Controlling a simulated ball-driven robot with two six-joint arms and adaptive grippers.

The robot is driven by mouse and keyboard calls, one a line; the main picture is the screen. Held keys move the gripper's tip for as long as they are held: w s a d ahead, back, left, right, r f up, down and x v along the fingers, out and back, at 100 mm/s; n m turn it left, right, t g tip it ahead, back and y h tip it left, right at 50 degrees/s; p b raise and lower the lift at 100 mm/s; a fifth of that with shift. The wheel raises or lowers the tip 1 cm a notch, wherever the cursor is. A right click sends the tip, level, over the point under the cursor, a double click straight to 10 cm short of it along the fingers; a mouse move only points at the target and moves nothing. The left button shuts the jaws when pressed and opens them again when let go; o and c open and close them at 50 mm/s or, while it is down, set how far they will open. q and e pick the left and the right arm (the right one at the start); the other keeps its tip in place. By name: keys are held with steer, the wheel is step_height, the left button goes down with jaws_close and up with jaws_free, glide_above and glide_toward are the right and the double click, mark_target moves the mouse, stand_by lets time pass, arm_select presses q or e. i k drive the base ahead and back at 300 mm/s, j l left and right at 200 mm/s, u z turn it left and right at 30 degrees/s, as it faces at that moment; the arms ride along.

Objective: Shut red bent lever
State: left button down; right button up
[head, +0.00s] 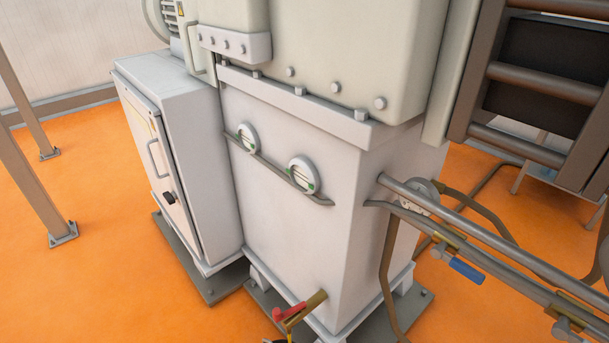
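The red bent lever (289,313) sits on a brass valve pipe (315,300) that sticks out low from the front of the white tank (300,230). The lever lies to the left of the pipe, near the bottom edge of the head view. The brass outlet below it is cut off by the frame edge. Small pale and dark bits show beside it at the bottom edge, too cropped to identify. Neither of my grippers can be made out in the head view.
A white cabinet (175,160) stands left of the tank. Pipes run out right, with a blue lever (466,271) on one. A brown hose (388,285) hangs right of the red lever. Orange floor (110,280) is open at lower left.

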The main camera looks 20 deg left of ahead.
mark_target(277, 315)
steer(key=k+l, duration=0.3)
steer(key=k, duration=0.15)
steer(key=k+l, duration=0.3)
steer(key=k, duration=0.2)
steer(key=k+l, duration=0.3)
steer(key=k, duration=0.15)
